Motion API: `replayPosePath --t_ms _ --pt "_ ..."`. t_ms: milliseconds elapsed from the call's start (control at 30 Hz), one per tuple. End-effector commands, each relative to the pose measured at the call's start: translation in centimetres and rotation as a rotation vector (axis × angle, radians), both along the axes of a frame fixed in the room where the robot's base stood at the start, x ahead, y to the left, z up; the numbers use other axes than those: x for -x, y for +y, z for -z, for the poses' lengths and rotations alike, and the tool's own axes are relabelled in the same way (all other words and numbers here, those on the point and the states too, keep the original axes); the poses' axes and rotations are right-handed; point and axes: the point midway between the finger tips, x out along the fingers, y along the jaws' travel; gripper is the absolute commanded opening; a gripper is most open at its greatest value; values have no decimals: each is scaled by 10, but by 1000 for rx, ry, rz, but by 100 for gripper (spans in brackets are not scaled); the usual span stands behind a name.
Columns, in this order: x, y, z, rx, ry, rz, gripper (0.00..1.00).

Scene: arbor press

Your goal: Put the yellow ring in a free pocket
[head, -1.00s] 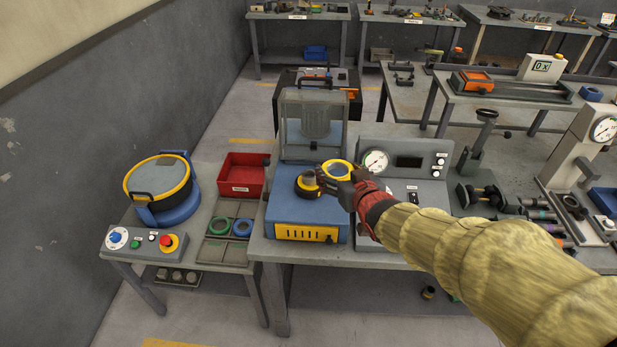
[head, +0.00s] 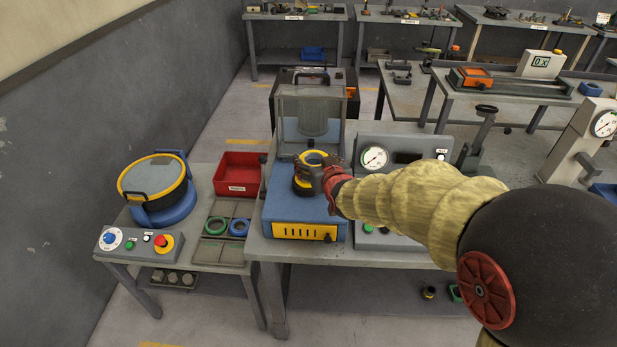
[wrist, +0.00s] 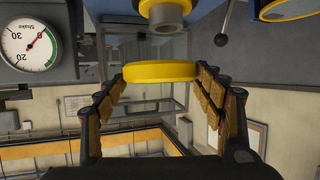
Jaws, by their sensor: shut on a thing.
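My gripper (head: 320,170) is shut on the yellow ring (head: 313,156). In the wrist view the ring (wrist: 160,72) sits across between the two fingers. In the head view it is held above the blue machine, close to the dark post with a yellow band (head: 304,186); I cannot tell whether they touch. The pocket tray (head: 221,239) is left of the machine, on the side table. A green ring (head: 216,226) and a blue ring (head: 239,227) lie in two of its pockets. Its back and front pockets look empty.
A red bin (head: 238,174) stands behind the tray. A round yellow-rimmed machine (head: 155,180) and a control box (head: 139,242) are to its left. A clear guard (head: 310,110) rises behind the blue machine (head: 303,207). A gauge panel (head: 392,163) stands on the right.

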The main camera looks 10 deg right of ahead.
Motion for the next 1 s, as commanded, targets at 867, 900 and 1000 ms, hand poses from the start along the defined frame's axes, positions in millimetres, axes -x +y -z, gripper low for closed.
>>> replayPosePath --t_ms 867,900,1000 --pt "-37 12 81 -1 9 1 29" --pt "-37 12 81 -1 9 1 29" --pt "-37 12 81 -1 9 1 73"
